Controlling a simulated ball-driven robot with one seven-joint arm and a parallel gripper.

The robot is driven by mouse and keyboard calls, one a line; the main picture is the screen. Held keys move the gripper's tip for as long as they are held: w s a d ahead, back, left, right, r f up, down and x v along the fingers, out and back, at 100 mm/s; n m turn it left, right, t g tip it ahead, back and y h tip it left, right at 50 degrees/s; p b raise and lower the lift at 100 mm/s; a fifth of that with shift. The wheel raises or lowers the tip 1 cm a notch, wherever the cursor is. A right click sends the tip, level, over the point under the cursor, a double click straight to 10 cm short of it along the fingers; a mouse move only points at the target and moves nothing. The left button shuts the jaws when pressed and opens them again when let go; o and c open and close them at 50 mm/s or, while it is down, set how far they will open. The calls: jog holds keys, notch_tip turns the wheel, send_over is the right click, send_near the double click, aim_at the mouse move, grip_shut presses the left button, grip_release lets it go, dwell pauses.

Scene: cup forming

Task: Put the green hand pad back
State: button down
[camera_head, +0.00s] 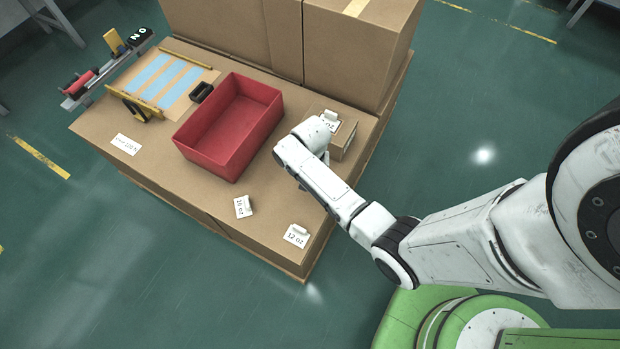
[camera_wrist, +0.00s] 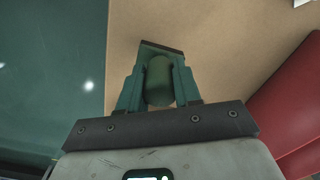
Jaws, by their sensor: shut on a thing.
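My gripper (camera_wrist: 158,78) is shut on a rounded green piece, which I take to be the green hand pad (camera_wrist: 160,82). In the wrist view it sits between the two teal fingers, with a dark green edge across its far end. The cardboard top (camera_wrist: 215,40) lies beyond it; I cannot tell the gap to it. In the head view my arm reaches over the cardboard table (camera_head: 190,205), its end just right of the red bin (camera_head: 215,152). My fingers and the pad are hidden there behind my arm.
A small cardboard box (camera_head: 343,140) stands close to my wrist. Labels reading 16 oz (camera_head: 243,206) and 12 oz (camera_head: 296,236) are near the front. A white label (camera_head: 125,144) lies at left. A blue-striped board (camera_head: 165,80) and black holder (camera_head: 202,92) are behind it. Large boxes (camera_head: 345,45) stand at the back.

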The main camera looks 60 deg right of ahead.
jog(key=shift+w+f+b, duration=0.15)
jog(key=shift+f+b, duration=0.05)
jog(key=shift+f, duration=0.7)
jog(key=shift+w+f+b, duration=0.1)
jog(key=shift+f+b, duration=0.05)
jog(key=shift+f, duration=0.7)
jog(key=shift+f, duration=0.15)
jog(key=c, duration=0.8)
grip_release()
notch_tip(320, 180, up, 12)
jog(key=shift+f+p, duration=0.1)
jog(key=shift+p, duration=1)
jog(key=shift+s+a+r, duration=0.1)
jog(key=shift+r, duration=0.1)
jog(key=s+a+r+n, duration=0.3)
jog(key=s+n, duration=0.1)
jog(key=s+a+r+n, duration=0.3)
jog(key=s+a+n, duration=0.1)
jog(key=s, duration=0.1)
jog(key=s+a+r+n+t, duration=0.1)
jog(key=s+a+r+n, duration=0.2)
jog(key=s+a, duration=0.1)
jog(key=shift+s+r+n, duration=0.3)
jog(key=shift+n, duration=0.1)
